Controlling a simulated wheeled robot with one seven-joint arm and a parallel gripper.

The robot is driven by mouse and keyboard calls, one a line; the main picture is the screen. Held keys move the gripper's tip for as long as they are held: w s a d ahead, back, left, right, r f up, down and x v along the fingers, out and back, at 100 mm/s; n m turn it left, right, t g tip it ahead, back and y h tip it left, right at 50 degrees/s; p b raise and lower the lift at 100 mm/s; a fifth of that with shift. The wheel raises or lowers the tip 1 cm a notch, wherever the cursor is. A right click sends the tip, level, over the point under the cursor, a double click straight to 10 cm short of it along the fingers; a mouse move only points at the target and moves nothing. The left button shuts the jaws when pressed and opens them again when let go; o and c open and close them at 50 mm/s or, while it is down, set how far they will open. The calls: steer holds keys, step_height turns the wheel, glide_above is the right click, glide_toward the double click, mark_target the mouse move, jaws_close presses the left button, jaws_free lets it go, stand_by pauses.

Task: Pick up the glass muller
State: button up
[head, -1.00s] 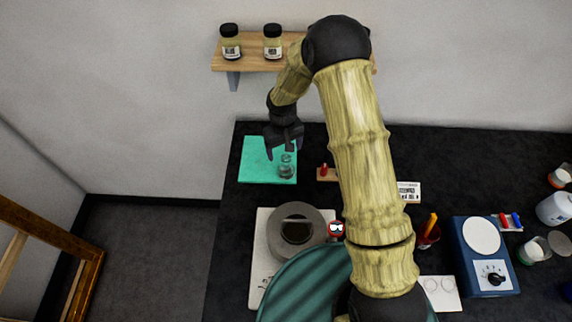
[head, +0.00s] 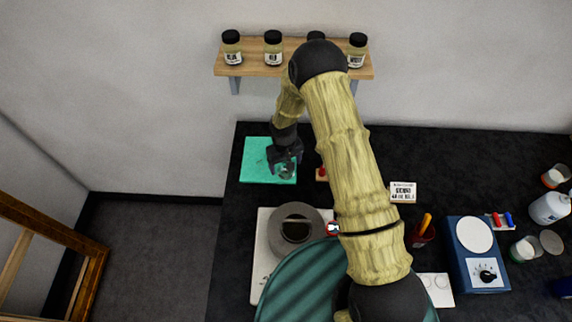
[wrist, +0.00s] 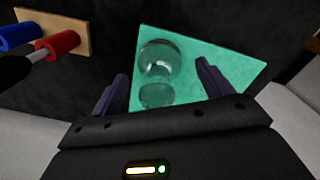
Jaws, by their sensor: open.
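The glass muller (wrist: 158,62) is clear, with a rounded knob and a wider round part. It is on the green mat (wrist: 226,78) and shows in the wrist view between my two fingertips, not gripped. In the head view, the muller (head: 286,173) is largely covered by my gripper (head: 285,163), which hangs over the right part of the mat (head: 256,152). In the wrist view, my gripper (wrist: 161,70) is open, with one finger on each side of the muller. I cannot tell the exact height of the fingers.
A small wooden rest with red- and blue-handled tools (wrist: 52,44) lies close to the gripper. A grey round vessel (head: 296,232) stands nearer on a pale board. A shelf with several jars (head: 273,50) hangs on the wall behind.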

steer(key=shift+f, duration=0.75)
steer(key=c, duration=1.3)
steer(key=shift+r, duration=0.15)
steer(key=shift+c, duration=0.3)
step_height(320, 180, up, 9)
steer(key=b, duration=0.3)
steer(key=shift+r+b, duration=0.2)
steer(key=shift+b, duration=0.1)
steer(key=shift+r, duration=0.2)
